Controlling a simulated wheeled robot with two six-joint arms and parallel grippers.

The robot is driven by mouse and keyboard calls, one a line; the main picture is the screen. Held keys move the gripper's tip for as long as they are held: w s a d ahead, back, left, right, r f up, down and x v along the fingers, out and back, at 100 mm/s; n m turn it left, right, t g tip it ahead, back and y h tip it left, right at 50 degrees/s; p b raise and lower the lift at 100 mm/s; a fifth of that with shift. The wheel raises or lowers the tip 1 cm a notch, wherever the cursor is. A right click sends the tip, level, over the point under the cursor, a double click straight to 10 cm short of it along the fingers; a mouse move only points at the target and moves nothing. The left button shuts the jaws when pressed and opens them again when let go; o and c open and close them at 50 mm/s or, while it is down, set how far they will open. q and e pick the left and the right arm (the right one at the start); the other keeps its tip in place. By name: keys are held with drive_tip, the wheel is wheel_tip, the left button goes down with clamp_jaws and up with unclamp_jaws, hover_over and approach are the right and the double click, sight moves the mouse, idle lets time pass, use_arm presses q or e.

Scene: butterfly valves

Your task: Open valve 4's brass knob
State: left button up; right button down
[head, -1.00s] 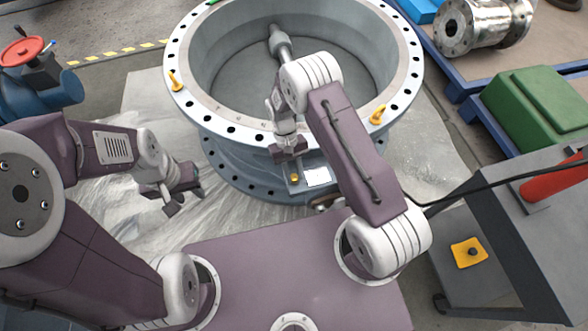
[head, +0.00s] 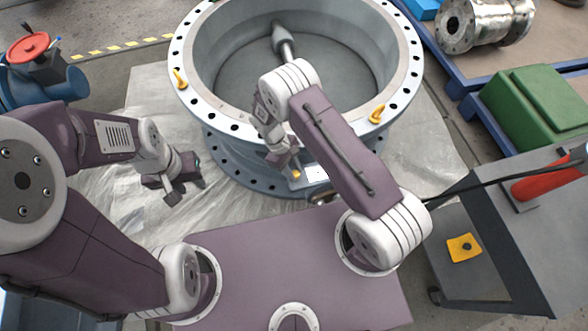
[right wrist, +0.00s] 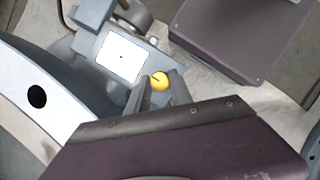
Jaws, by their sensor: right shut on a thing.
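A large grey butterfly valve (head: 228,137) lies flat ahead of me, its round opening facing up. A small round brass knob (head: 296,174) sits on its near side, beside a white plate. In the right wrist view the knob (right wrist: 159,80) has a dark slot and lies between the fingertips of my right gripper (right wrist: 158,88). The right gripper (head: 288,164) is shut on the knob, its wrist tilted in the head view. My left gripper (head: 170,190) hangs empty over the sheet, left of the valve; its finger gap is unclear. No valve number is readable.
Yellow eyebolts (head: 180,78) stand on the flange. A blue valve with a red handwheel (head: 28,47) is at far left. A dark cart (head: 510,225) stands at right, near a green box (head: 530,105). The sheet (head: 150,110) left of the valve is largely clear.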

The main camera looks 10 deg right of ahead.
idle(0.4)
drive_tip(key=c, duration=1.1)
unclamp_jaws()
drive_tip(key=shift+c, duration=0.2)
drive_tip(key=p+v, duration=0.2)
drive_tip(key=v, duration=0.7)
